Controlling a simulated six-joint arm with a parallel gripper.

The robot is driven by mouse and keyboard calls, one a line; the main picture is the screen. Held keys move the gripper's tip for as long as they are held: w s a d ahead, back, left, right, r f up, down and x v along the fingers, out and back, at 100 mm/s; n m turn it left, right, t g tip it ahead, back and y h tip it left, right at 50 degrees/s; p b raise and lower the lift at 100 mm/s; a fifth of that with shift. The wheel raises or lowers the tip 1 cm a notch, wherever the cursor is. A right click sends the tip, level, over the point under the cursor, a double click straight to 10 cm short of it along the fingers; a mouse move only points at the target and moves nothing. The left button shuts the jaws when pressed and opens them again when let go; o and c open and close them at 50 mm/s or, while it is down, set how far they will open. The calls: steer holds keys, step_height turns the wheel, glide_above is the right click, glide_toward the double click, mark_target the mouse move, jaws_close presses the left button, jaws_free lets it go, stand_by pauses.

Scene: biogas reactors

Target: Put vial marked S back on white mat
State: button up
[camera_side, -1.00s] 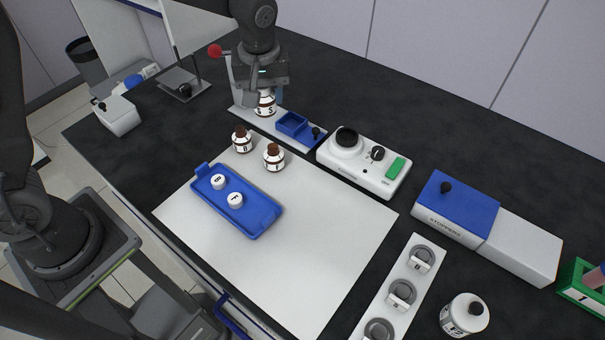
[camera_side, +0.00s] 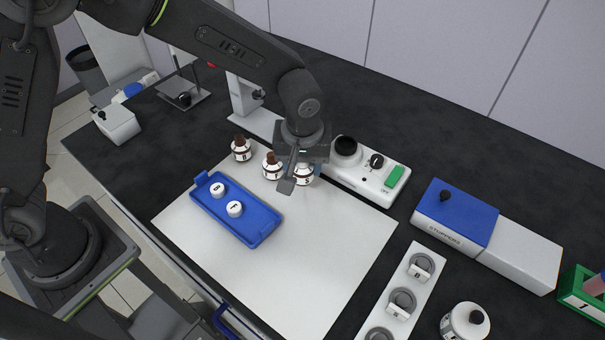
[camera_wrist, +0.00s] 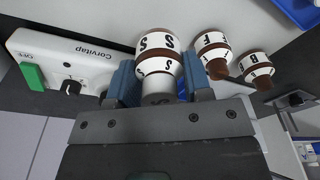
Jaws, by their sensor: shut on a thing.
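The vial marked S (camera_wrist: 158,50) is between the blue-padded fingers of my gripper (camera_wrist: 160,85) in the wrist view. In the side view the S vial (camera_side: 304,176) shows partly behind my gripper (camera_side: 292,178), over the back right part of the white mat (camera_side: 300,255). It looks upright and close to the mat; I cannot tell whether its base touches. The vial marked F (camera_side: 272,167) stands just left of it, and the vial marked B (camera_side: 241,150) stands further left, both with brown tops.
A blue tray (camera_side: 262,236) with two white caps marked B and F lies on the mat's left. The white Corvitap mixer (camera_side: 370,183) stands close behind and right of my gripper. A stoppers box (camera_side: 455,215) is further right. The mat's front and middle are clear.

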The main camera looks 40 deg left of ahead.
mark_target(303, 177)
steer(key=shift+f, duration=1.95)
steer(key=shift+f, duration=0.15)
steer(key=o, duration=0.9)
steer(key=shift+o, duration=0.2)
